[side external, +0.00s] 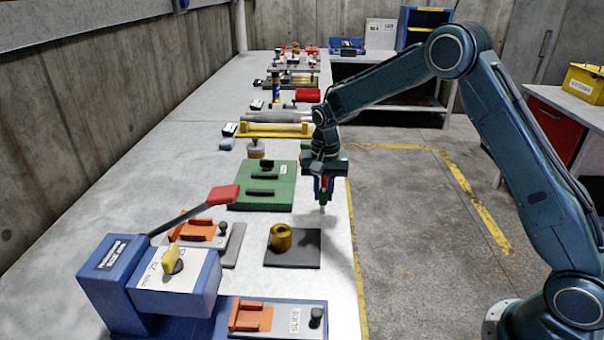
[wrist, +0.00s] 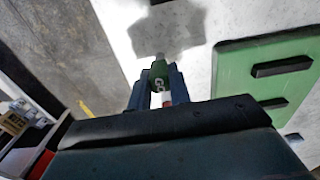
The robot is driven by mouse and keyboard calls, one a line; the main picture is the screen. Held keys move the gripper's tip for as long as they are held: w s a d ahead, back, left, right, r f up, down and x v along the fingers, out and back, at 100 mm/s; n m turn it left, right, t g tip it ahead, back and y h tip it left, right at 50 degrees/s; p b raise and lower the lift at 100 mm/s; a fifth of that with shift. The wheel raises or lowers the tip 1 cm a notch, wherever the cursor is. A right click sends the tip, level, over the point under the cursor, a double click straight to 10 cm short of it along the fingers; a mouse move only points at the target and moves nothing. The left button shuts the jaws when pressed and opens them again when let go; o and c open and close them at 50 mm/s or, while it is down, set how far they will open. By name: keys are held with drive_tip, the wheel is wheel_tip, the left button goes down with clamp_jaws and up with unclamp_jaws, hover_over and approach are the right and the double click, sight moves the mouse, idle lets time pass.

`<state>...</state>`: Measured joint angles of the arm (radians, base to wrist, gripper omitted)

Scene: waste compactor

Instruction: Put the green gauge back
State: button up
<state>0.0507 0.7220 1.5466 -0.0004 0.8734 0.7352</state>
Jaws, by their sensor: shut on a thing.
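My gripper (side external: 323,188) is shut on the green gauge (wrist: 159,70), which hangs upright between the fingers above the table's right edge. A green plate (side external: 240,198) with dark raised bars lies on the table just left of my gripper. It also shows at the right of the wrist view (wrist: 235,68). The gauge's upper part is mostly hidden by the jaws.
A dark plate with a yellow ring (side external: 281,238) lies nearer the camera. A blue press (side external: 130,285) with a red-handled lever (side external: 223,195) stands at front left. The table's left side is clear.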

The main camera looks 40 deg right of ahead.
sight(324, 189)
drive_tip(key=shift+f, duration=0.2)
drive_tip(key=o, duration=0.9)
drive_tip(key=shift+r, duration=0.1)
wheel_tip(324, 189, up, 12)
idle(0.4)
idle(0.5)
